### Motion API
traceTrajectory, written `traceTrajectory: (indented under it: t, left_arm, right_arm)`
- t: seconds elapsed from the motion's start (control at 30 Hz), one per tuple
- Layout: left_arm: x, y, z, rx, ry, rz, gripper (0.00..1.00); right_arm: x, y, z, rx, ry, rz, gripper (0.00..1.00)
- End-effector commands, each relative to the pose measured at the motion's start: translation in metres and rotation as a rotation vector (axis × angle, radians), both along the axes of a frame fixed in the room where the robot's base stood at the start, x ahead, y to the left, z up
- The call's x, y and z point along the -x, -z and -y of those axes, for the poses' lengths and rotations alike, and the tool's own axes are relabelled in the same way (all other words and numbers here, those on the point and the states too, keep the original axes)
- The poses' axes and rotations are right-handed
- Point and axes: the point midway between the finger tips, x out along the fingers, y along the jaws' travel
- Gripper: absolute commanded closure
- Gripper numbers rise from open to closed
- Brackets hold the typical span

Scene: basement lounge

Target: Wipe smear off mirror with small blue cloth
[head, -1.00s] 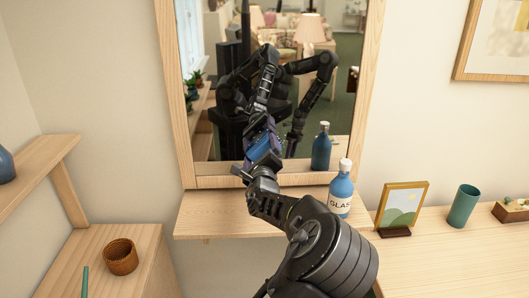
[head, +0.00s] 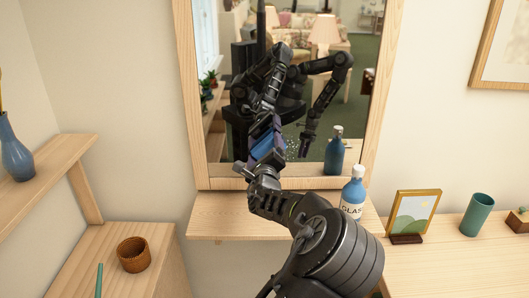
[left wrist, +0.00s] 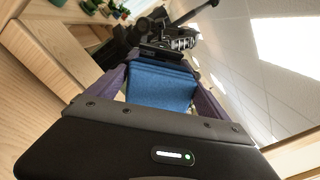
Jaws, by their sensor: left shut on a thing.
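The mirror (head: 222,150) stands upright in a pale wood frame (head: 192,110) against the wall. My left gripper (head: 264,150) is in front of its lower part, shut on the small blue cloth (head: 268,147). In the left wrist view the folded blue cloth (left wrist: 160,88) sits between the two purple fingers (left wrist: 158,88). A patch of pale specks, the smear (head: 292,146), shows on the glass just right of the gripper. Whether the cloth touches the glass cannot be told. My right gripper shows only as part of my arms' reflection.
A wooden ledge (head: 222,215) runs below the mirror. A picture frame (head: 414,214) and green cup (head: 477,214) stand farther right.

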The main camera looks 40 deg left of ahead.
Motion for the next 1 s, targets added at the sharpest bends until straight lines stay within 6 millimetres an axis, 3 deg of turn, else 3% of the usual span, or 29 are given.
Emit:
traceTrajectory:
  t: [0.1,0.5,1.0]
  left_arm:
    - [-0.001,-0.01,0.0,-0.002,0.001,0.005,0.42]
    - [-0.003,-0.01,0.001,-0.002,0.002,0.006,0.42]
    - [-0.023,-0.01,0.031,-0.001,0.004,0.005,0.42]
  right_arm:
    - [0.0,-0.007,0.0,0.0,0.0,0.0,0.64]
    - [0.0,-0.005,0.0,0.0,0.0,0.0,0.64]
    - [0.0,0.0,0.0,0.0,0.0,0.0,0.64]
